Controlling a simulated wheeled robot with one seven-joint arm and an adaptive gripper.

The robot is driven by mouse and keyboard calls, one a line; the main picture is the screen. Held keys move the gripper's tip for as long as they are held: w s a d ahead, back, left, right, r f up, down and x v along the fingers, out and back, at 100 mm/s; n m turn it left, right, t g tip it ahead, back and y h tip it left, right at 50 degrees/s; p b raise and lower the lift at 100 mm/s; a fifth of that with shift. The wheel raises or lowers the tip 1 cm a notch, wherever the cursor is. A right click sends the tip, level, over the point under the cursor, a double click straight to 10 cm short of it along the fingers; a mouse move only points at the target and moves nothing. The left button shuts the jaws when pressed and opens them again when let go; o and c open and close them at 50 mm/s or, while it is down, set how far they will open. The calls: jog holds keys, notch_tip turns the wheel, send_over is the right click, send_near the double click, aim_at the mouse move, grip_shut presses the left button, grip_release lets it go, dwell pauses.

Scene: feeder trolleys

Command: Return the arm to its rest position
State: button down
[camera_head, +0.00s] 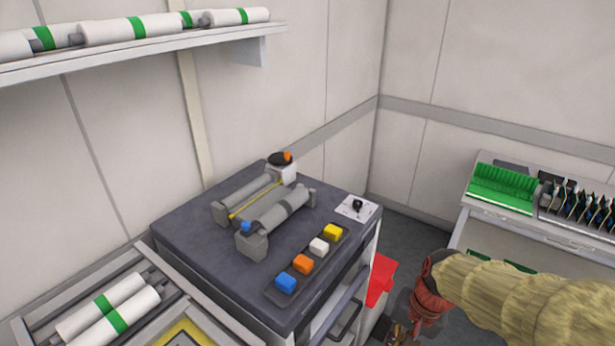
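My arm (530,300) reaches in from the lower right, in a straw-coloured sleeve with a dark red wrist. My gripper (400,336) hangs below the wrist at the bottom edge and is partly cut off. It is beside the dark-topped trolley, to its right. Whether its fingers are open or shut cannot be made out, and no held object is visible.
The dark-topped trolley (185,245) bears a grey roller device (270,208) and coloured blocks. A red bin (380,280) stands close to my gripper. A rack table (550,238) stands at right. A shelf (150,52) holds white rolls; more lie lower left.

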jog(key=s+r+n+t, duration=0.2)
jog(key=s+r+n, duration=0.1)
jog(key=r, duration=0.4)
jog(key=s+r+n+t+h, duration=0.1)
jog(key=s+r+n+t, duration=0.1)
jog(key=s+r, duration=0.3)
notch_tip(320, 180, up, 3)
jog(key=shift+s+r+n+t+h, duration=0.1)
jog(key=shift+s+n+t+h, duration=0.1)
jog(key=shift+n+t+h, duration=0.15)
